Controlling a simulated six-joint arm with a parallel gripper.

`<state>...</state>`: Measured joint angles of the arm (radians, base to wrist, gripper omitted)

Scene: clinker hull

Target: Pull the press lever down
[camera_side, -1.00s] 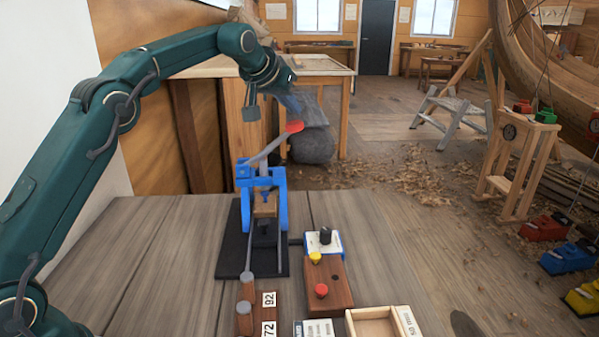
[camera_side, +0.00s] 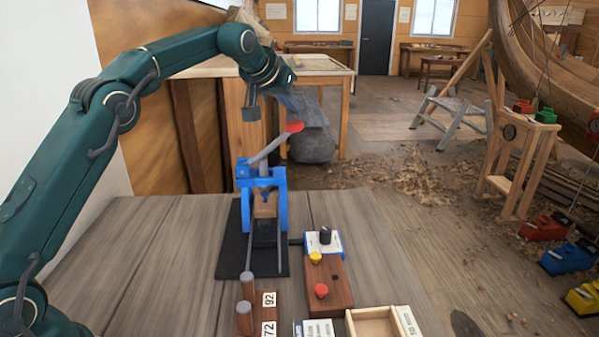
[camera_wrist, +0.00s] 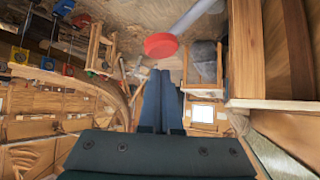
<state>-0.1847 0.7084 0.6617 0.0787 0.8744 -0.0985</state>
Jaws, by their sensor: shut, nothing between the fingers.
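The blue press (camera_side: 281,205) stands on a dark base plate on the bench. Its grey lever (camera_side: 268,151) slants up to the right and ends in a red knob (camera_side: 294,127). In the wrist view the red knob (camera_wrist: 160,46) sits just beyond my fingertips, with the grey lever (camera_wrist: 197,15) running off to the upper right. My gripper (camera_wrist: 160,70) is shut and empty, its fingers side by side. In the side view my gripper (camera_side: 291,106) is above the knob, and its fingers are hard to make out against the grey background. I cannot tell whether they touch the knob.
A wooden block with yellow and red buttons (camera_side: 329,282) stands right of the press. Wooden blocks with grey pegs (camera_side: 246,305) and an open wooden tray (camera_side: 375,323) are at the front. A wooden table (camera_side: 318,69) stands behind. Bare bench lies left of the press.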

